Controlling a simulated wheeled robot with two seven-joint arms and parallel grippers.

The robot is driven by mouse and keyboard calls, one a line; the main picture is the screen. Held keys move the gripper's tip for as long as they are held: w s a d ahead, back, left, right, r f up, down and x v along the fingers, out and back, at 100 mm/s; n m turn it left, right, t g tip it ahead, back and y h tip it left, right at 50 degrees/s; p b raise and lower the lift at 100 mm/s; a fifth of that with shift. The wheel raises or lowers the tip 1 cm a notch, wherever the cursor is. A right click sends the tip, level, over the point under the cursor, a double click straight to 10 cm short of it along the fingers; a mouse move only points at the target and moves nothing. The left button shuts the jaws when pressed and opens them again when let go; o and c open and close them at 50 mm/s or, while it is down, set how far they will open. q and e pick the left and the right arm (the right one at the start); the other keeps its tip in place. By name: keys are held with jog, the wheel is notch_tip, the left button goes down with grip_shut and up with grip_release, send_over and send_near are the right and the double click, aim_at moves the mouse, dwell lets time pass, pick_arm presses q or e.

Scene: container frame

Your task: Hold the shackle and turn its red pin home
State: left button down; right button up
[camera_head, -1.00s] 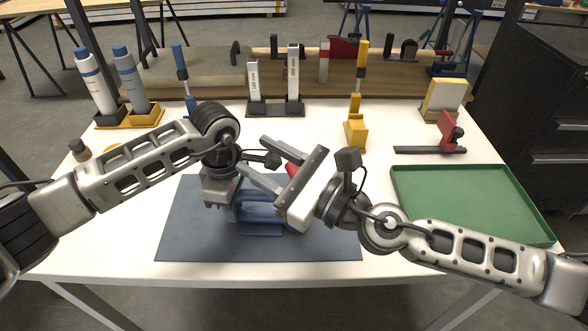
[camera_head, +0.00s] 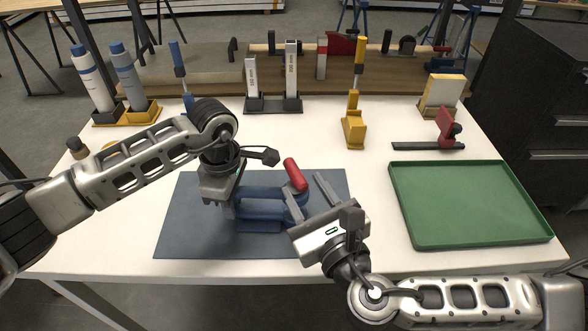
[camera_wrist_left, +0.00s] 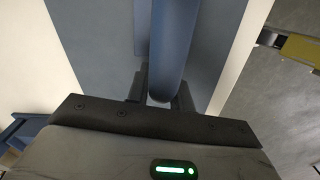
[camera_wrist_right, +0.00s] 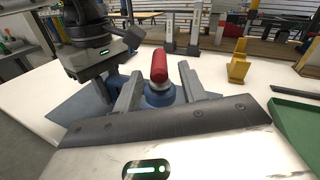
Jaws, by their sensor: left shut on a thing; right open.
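The blue shackle (camera_head: 262,207) lies on the dark blue mat (camera_head: 180,235). Its red pin (camera_head: 295,174) stands tilted at the right end, and it also shows in the right wrist view (camera_wrist_right: 159,66). My left gripper (camera_head: 232,208) is shut on the shackle's left part; the left wrist view shows the blue bar (camera_wrist_left: 172,50) between the fingers. My right gripper (camera_head: 310,200) is open to the right of the shackle. In the right wrist view its fingers stand either side of the red pin, apart from it. How far the pin is screwed in cannot be told.
A green tray (camera_head: 470,243) lies at the right. A red clamp (camera_head: 446,124), a yellow tool (camera_head: 354,128), upright blocks in a dark holder (camera_head: 272,104) and two bottles (camera_head: 128,77) stand behind. The white table is clear between mat and tray.

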aim_at(294, 172)
jog(key=shift+x, duration=2.75)
grip_shut()
